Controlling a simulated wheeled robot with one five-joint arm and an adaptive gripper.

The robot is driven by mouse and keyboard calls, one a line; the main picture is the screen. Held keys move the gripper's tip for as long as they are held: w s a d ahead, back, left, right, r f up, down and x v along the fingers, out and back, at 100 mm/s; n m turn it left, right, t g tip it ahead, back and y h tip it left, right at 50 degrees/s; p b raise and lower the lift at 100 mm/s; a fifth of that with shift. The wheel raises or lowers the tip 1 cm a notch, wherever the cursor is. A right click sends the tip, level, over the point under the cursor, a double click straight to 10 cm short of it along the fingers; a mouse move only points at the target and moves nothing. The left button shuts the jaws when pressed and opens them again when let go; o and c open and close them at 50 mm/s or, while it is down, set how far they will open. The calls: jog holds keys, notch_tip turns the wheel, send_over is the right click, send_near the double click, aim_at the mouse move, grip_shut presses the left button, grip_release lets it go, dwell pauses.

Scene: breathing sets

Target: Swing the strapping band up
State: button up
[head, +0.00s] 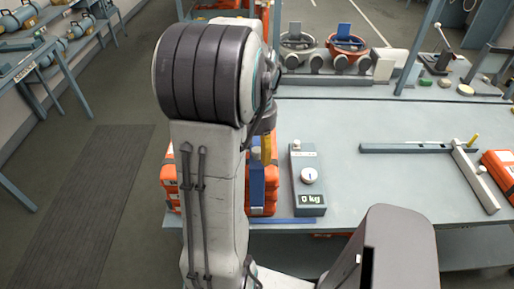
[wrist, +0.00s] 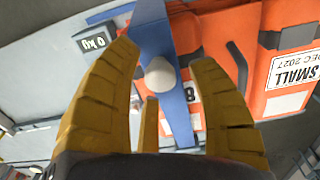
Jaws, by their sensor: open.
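The strapping band looks like the flat blue strip (wrist: 153,35) running down the middle of the wrist view, with a pale round knob (wrist: 160,75) on it. In the head view the blue strip (head: 257,188) stands against an orange case, partly behind my arm. My gripper (wrist: 165,48) is open, its yellow fingers on either side of the strip and knob. I cannot tell whether they touch. The orange case (wrist: 222,75) with a "SMALL" label lies behind the strip. In the head view my arm hides most of the gripper and part of the case.
A grey scale (head: 308,180) reading "0 kg" stands right of the case. A measuring frame (head: 410,149) and another orange case (head: 499,170) lie farther right on the bench (head: 350,185). Bowls with masks (head: 347,43) stand behind. The bench middle is clear.

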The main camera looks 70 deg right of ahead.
jog(key=shift+o, duration=0.2)
grip_shut()
dwell(0.4)
